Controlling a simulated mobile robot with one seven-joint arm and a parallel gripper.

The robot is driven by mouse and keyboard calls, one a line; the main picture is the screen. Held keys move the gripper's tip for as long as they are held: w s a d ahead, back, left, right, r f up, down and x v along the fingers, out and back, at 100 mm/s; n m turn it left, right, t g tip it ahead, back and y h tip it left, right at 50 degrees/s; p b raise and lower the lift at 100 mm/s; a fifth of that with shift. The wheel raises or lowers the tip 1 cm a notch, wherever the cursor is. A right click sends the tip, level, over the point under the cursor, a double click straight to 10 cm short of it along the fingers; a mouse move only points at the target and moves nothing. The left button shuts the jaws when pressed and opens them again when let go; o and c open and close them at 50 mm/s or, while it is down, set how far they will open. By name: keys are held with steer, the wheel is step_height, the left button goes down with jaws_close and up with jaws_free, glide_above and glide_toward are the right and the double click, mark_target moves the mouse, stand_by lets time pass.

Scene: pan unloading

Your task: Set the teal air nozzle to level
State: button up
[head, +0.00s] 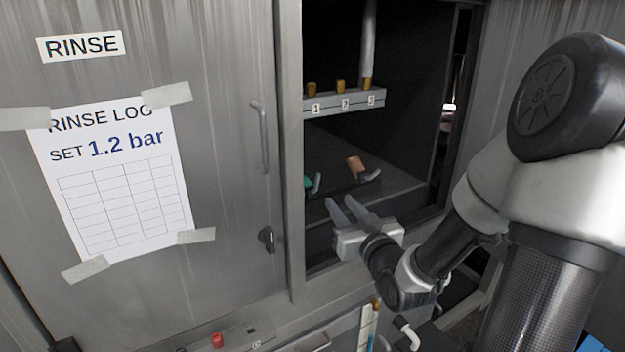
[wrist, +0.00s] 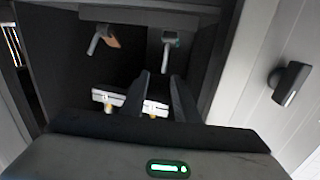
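The teal air nozzle (head: 308,182) sits low at the left inside the open cabinet bay, partly hidden by the door frame. Its grey spout stands steeply in the head view. In the wrist view the teal nozzle (wrist: 173,37) is at the top right of centre, with its grey spout pointing down the picture. My gripper (head: 339,199) is at the bay opening, in front of and below the nozzle, apart from it. In the wrist view its two fingers (wrist: 160,76) stand apart with nothing held between them.
A copper-coloured nozzle (head: 355,165) with a grey spout sits right of the teal one. A shelf (head: 345,102) with brass fittings labelled 1, 2, 3 crosses the bay above. A door with a "SET 1.2 bar" sheet (head: 115,185) and a dark knob (head: 267,238) flanks the left.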

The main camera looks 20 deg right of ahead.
mark_target(312, 186)
steer(key=w, duration=0.5)
steer(key=w+b, duration=0.1)
steer(key=w, duration=0.5)
steer(key=w+a+b, duration=0.1)
steer(key=w, duration=0.5)
steer(key=shift+w+r, duration=0.1)
steer(key=shift+w, duration=0.05)
steer(key=shift+c, duration=0.3)
jaws_close()
steer(key=shift+r, duration=0.1)
